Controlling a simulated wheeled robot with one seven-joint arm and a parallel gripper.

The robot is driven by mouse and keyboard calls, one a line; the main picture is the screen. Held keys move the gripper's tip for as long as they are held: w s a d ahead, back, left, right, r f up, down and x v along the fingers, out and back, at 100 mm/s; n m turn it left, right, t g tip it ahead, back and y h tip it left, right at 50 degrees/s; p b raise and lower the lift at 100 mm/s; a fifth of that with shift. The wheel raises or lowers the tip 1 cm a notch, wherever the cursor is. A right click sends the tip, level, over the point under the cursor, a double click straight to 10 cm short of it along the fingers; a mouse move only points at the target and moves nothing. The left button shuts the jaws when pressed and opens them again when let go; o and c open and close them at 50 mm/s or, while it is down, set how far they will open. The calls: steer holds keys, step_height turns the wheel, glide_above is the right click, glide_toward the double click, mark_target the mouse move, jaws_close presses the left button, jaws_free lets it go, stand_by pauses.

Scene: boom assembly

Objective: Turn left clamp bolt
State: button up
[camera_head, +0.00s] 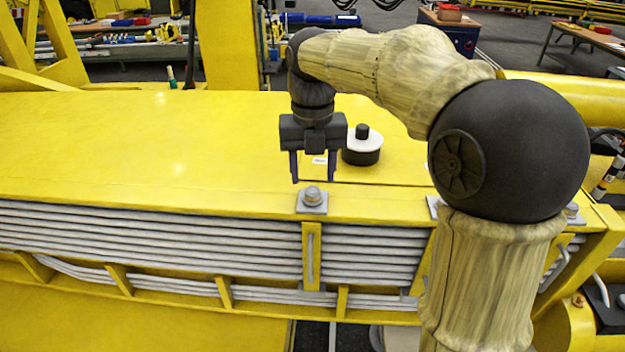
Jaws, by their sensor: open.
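My gripper (314,172) points down above the top of the yellow boom (120,145), with its two dark fingers apart and nothing between them. A clamp bolt (313,195) with a grey head sits on a square plate at the boom's front edge, just below the fingertips in the picture. The fingers appear apart from it. Another bolt on a plate (572,211) shows at the right, partly behind my arm.
A black and white round knob (362,146) stands on the boom close to the right of my gripper. Grey cables (130,230) run along the boom's front side. A yellow upright (228,45) stands behind. The boom's left top is clear.

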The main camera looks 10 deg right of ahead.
mark_target(312, 190)
step_height(312, 190, down, 2)
steer(key=shift+s+f, duration=0.1)
steer(key=shift+s, duration=0.05)
steer(key=shift+f+p, duration=0.35)
steer(key=shift+f, duration=0.35)
steer(key=c, duration=1)
